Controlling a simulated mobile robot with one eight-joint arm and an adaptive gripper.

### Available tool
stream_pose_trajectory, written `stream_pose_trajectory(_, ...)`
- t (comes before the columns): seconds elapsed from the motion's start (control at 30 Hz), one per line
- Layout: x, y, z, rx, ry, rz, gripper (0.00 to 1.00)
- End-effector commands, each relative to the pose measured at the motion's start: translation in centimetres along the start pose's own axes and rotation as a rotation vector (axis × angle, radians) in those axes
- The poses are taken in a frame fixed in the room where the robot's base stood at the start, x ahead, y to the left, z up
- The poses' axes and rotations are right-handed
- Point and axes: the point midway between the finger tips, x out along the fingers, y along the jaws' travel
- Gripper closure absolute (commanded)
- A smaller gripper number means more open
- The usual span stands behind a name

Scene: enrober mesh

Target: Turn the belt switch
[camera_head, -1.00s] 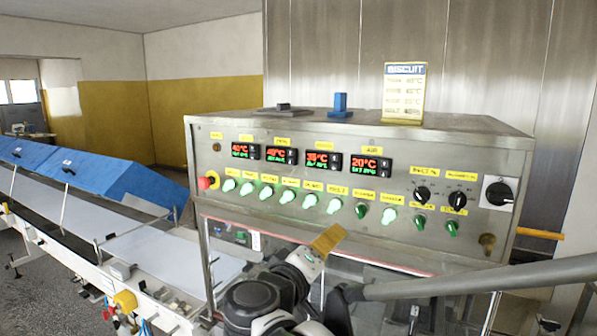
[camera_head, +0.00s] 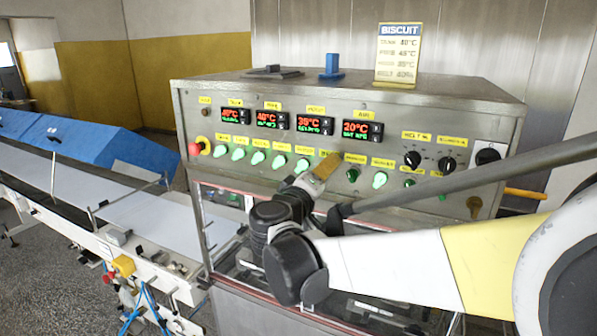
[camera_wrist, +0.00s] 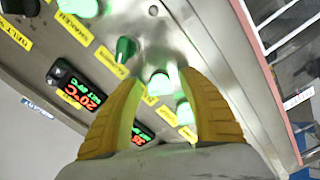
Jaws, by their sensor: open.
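The control panel (camera_head: 235,165) has a row of green rotary switches under small yellow labels, most of them lit. I cannot firmly read which label says belt. My gripper (camera_head: 328,163) is at this row in the head view and hides one switch behind it. In the wrist view my gripper (camera_wrist: 161,77) has its two yellow fingers apart, with a lit green switch (camera_wrist: 160,84) between the fingertips. Whether they touch it I cannot tell. A darker, unlit green switch (camera_wrist: 125,48) is up and left of it, also seen in the head view (camera_head: 352,175).
A red emergency stop (camera_head: 196,149) is at the panel's left end. Black knobs (camera_head: 413,159) are on its right. Temperature displays (camera_head: 315,124) sit above the switches. A conveyor with a blue cover (camera_head: 90,145) runs to the left. A biscuit card (camera_head: 399,54) stands on top.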

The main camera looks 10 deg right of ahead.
Motion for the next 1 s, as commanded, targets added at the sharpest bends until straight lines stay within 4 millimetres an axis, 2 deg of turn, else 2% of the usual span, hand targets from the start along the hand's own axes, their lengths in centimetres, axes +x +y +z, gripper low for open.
stream_pose_trajectory(0.2, 0.01, 0.0, 0.0, 0.0, 0.0, 0.0, 0.53)
stream_pose_trajectory(0.27, 0.0, 0.0, 0.0, 0.0, 0.0, 0.0, 0.71)
stream_pose_trajectory(0.3, 0.0, 0.0, 0.0, 0.0, 0.0, 0.0, 0.83)
stream_pose_trajectory(0.37, 0.0, 0.0, 0.0, 0.0, 0.0, 0.0, 1.0)
stream_pose_trajectory(0.77, 0.0, 0.02, -0.01, -0.018, 0.0, 0.0, 1.0)
stream_pose_trajectory(1.0, 0.0, 0.01, 0.01, -0.124, 0.0, 0.001, 1.0)
